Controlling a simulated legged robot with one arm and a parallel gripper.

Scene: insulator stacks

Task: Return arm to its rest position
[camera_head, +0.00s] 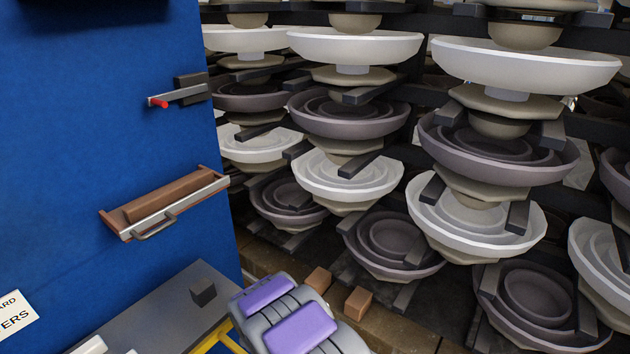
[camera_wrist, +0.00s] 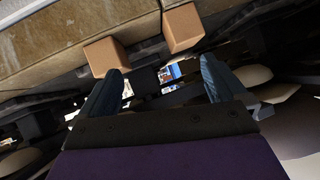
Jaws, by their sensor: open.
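My gripper (camera_wrist: 163,68) shows in the wrist view with its two dark blue fingers spread apart. Nothing is held between them. Its dark mount and purple body fill the bottom of that view. In the head view, a purple and grey part of my arm shows at the bottom centre. I cannot make out the fingertips there. Two small brown blocks lie on a ledge just beyond the arm, the left block (camera_head: 318,280) and the right block (camera_head: 357,302). In the wrist view two brown blocks, one (camera_wrist: 106,56) and another (camera_wrist: 183,27), show beyond the fingers.
Stacks of white and grey insulator discs (camera_head: 355,47) on dark racks fill the right side. A blue panel (camera_head: 90,130) stands at the left, carrying a red-tipped lever (camera_head: 180,95) and a brown tray with a handle (camera_head: 165,200). A grey surface (camera_head: 150,310) lies below it.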

